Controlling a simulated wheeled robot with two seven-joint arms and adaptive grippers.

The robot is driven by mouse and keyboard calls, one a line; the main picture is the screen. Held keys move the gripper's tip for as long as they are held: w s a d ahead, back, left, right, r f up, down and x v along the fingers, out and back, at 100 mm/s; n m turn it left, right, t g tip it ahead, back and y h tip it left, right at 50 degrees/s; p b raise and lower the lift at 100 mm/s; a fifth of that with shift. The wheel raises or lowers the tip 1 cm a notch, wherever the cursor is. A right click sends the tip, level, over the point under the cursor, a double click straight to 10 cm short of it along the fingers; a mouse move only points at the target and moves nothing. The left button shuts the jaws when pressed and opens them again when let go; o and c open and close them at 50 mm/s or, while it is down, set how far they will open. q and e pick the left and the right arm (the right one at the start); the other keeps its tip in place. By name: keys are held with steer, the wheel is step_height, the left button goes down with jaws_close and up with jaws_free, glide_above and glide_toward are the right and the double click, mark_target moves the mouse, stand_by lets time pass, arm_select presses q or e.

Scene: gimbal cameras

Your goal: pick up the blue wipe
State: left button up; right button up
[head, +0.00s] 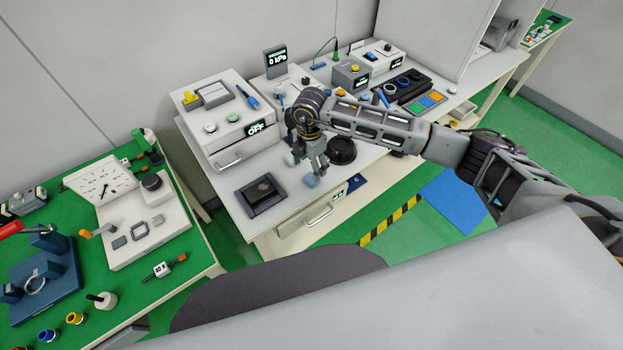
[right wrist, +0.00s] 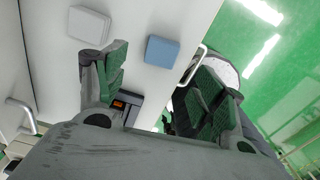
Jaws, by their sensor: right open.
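The blue wipe (head: 311,181) is a small square pad lying near the front edge of the white bench. It also shows in the right wrist view (right wrist: 162,51), flat on the pale top close to its edge. My right gripper (head: 309,167) points down over the bench just behind and above the blue wipe. In the right wrist view its green-padded fingers (right wrist: 160,85) are spread apart and empty, and the blue wipe lies beyond them, apart from both. My left gripper is not in view.
A white pad (right wrist: 89,26) lies beside the blue wipe. A dark square tray (head: 262,194) sits to the left on the bench, and a black round object (head: 342,150) to the right. A drawer handle (head: 319,215) juts below the front edge.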

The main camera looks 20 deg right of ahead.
mark_target(309, 180)
steer(key=shift+f, duration=0.8)
steer(key=shift+s+a+f+p, duration=0.15)
steer(key=shift+f+p, duration=0.2)
steer(key=shift+f, duration=1)
steer(key=shift+s+a+f+p, duration=0.1)
steer(key=shift+f+p, duration=0.2)
steer(key=shift+f, duration=1)
steer(key=c, duration=0.9)
